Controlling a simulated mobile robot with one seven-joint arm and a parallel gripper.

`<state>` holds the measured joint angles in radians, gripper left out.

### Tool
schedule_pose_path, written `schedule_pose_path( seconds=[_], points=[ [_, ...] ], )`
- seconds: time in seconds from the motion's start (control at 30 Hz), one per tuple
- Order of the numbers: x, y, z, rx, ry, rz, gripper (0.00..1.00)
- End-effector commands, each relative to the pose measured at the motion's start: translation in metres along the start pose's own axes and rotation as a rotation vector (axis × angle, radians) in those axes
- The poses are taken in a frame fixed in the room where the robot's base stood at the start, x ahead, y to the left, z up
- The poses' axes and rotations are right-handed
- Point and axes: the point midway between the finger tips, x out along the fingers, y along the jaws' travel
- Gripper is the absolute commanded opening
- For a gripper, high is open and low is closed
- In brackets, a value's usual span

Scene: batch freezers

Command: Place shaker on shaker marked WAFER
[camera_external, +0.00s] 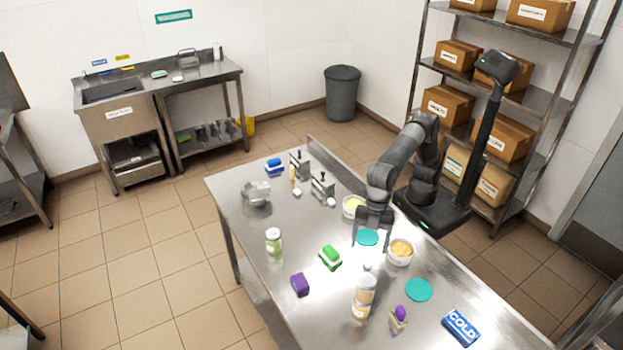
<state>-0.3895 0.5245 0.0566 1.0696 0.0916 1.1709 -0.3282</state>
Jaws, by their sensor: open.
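A tall pale shaker (361,309) stands upright near the front middle of the steel table. A second pale shaker (367,284) appears stacked upright on top of it; I cannot read a WAFER label on either. Another shaker-like jar (274,246) with a white lid and green contents stands upright at the table's left side. My gripper (370,242) points down over a teal disc, open and empty, behind the stacked pair and apart from it.
On the steel table (310,290) are a green sponge (330,257), a purple block (300,284), a bowl (400,252), a second teal disc (419,290), a purple-topped item (399,319) and a blue COLD pack (461,328). Metal stands (322,186) are at the back left.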

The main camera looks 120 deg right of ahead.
Motion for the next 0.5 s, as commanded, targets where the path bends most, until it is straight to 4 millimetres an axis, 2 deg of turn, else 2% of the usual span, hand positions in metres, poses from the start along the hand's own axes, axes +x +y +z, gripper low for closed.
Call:
schedule_pose_path(
  seconds=[0.03,0.2,0.37,0.5],
  points=[
    [-0.018,0.006,0.012,0.021,0.005,0.014,0.76],
    [-0.068,0.022,0.066,0.109,0.013,0.061,0.76],
    [-0.107,0.030,0.124,0.193,0.021,0.105,0.76],
    [-0.135,0.031,0.180,0.266,0.029,0.141,0.76]
  ],
)
